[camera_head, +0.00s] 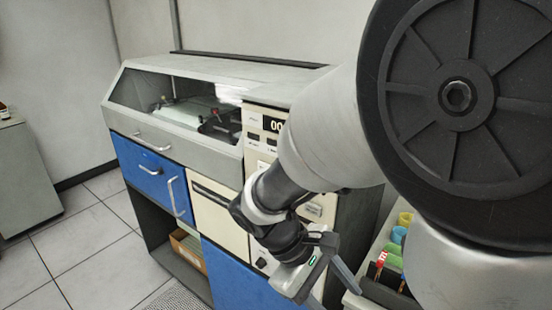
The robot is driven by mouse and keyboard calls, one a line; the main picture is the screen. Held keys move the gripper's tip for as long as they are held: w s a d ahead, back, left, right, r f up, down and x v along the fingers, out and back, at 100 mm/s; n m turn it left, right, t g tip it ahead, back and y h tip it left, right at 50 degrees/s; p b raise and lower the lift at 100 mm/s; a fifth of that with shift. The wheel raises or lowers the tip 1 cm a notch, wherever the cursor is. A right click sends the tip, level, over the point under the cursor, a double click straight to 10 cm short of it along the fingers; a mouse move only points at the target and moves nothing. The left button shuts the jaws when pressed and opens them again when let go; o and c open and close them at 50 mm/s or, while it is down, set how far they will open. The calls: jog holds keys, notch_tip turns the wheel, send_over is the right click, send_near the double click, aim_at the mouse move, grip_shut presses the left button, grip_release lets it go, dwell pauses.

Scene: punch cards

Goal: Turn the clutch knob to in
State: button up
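The card machine (190,125) is a grey cabinet with a windowed lid and blue and cream panels. Its cream control panel (257,143) shows a dark counter display and small dark switches, partly covered by my arm. A small dark fitting (262,263) shows low on the cream front, left of my gripper; I cannot tell whether it is the clutch knob, nor its setting. My gripper (322,272) is in front of the lower right of the machine, with a green light on its body. One dark finger shows; its opening is hidden. I see no contact clearly.
My arm blocks the right half of the view. A tray (352,301) with several coloured cups and red-tipped pens stands right of my gripper. A cardboard box (187,250) sits in the machine's open lower bay. The tiled floor at left is clear.

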jog(key=w+a+f+n+t+h+b, duration=0.4)
jog(key=a+f+n+t+b, duration=0.2)
jog(key=a+f+n+t, duration=0.3)
jog(key=w+a+f+n+t+h+b, duration=0.35)
jog(key=a+f+n+t+b, duration=0.2)
jog(key=f+n+t, duration=0.5)
jog(key=w+b+x, duration=0.1)
jog(key=x, duration=1.6)
jog(key=shift+w+a+f, duration=0.2)
jog(key=shift+w+f, duration=0.05)
jog(key=shift+g+y, duration=0.25)
jog(key=shift+c, duration=0.5)
jog(key=c, duration=0.9)
jog(key=shift+c, duration=0.2)
